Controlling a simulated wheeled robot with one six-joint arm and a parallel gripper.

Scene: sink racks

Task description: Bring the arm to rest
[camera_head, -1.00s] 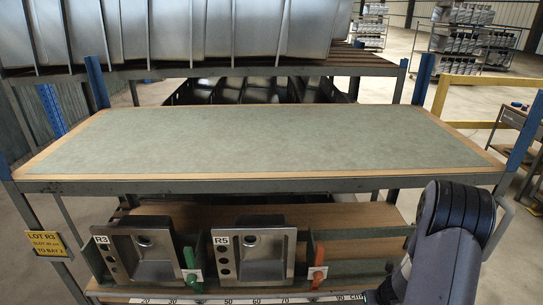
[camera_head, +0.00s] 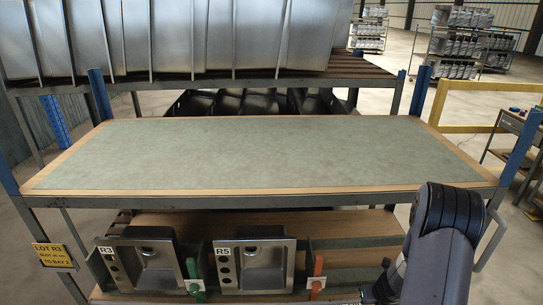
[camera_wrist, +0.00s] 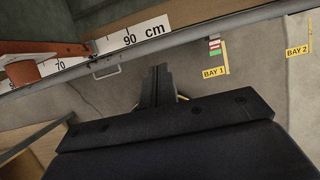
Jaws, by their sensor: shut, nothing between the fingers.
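My gripper (camera_wrist: 158,82) shows in the wrist view with its two dark fingers together and nothing between them. It points out over the concrete floor, below a grey rack rail. In the head view my arm (camera_head: 445,225) stands folded at the lower right, in front of the rack's right end. The gripper itself cannot be made out there.
A rack with a bare green-topped shelf (camera_head: 270,150) stands ahead. Below it are sinks R3 (camera_head: 160,266) and R5 (camera_head: 262,268), with green and red clamps. A scale rail (camera_wrist: 120,42) runs close to my gripper. Floor signs BAY 1 (camera_wrist: 213,72) and BAY 2 (camera_wrist: 297,50) stand beyond.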

